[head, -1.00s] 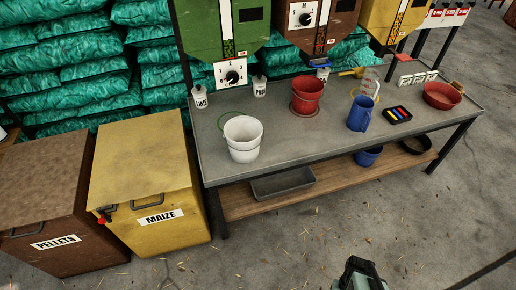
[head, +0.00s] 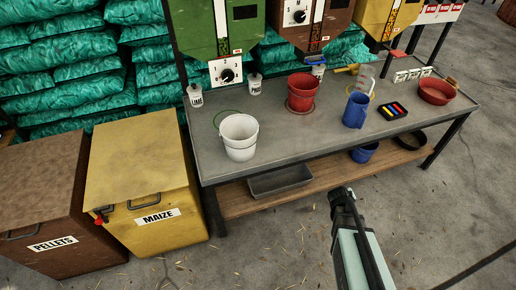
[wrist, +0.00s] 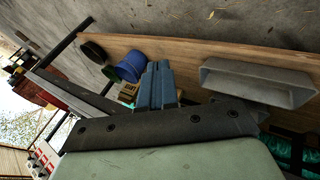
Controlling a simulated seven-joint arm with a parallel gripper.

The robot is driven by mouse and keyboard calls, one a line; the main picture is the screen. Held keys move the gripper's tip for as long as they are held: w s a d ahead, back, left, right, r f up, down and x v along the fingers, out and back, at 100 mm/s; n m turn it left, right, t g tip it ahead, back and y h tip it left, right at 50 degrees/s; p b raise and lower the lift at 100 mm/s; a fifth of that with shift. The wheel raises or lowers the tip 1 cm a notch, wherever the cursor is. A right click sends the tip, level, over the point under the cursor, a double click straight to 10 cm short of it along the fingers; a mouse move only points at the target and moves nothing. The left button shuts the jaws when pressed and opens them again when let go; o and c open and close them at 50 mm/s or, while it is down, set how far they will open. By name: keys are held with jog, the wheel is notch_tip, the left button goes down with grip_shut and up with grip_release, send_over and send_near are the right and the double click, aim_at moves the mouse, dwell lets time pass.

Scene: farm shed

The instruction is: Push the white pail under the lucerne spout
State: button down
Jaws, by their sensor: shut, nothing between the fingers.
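The white pail (head: 239,138) stands upright on the left part of the grey tabletop, near its front edge. A green ring (head: 218,115) on the tabletop shows partly behind it, further back and left. A green hopper (head: 226,30) with a dial stands behind and above the pail; no lucerne label is readable. My gripper (head: 343,190) is in front of the table, to the right of the pail and apart from it. In the wrist view its blue-grey fingers (wrist: 161,84) are together, with nothing held. The pail is not visible there.
A red bucket (head: 302,92), blue jug (head: 356,109), red bowl (head: 434,92) and small tray (head: 393,111) are right of the pail. A white tub (head: 195,97) stands at its left. The lower shelf (head: 322,176) holds a grey trough (head: 281,180) and blue bucket (head: 364,153).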

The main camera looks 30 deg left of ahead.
jog(key=w+a+r+n+t+y, duration=0.4)
jog(key=w+a+r+n+t, duration=0.1)
jog(key=w+a+r, duration=0.25)
jog(key=n+g+y, duration=1.2)
jog(key=n+y, duration=0.4)
jog(key=n, duration=0.6)
send_near(249, 145)
jog(key=s+a, duration=0.3)
jog(key=a, duration=0.1)
jog(key=shift+w+a, duration=0.55)
jog(key=shift+w, duration=0.4)
jog(key=shift+w+a+r, duration=0.1)
jog(key=shift+w+a, duration=0.35)
jog(key=shift+w, duration=0.05)
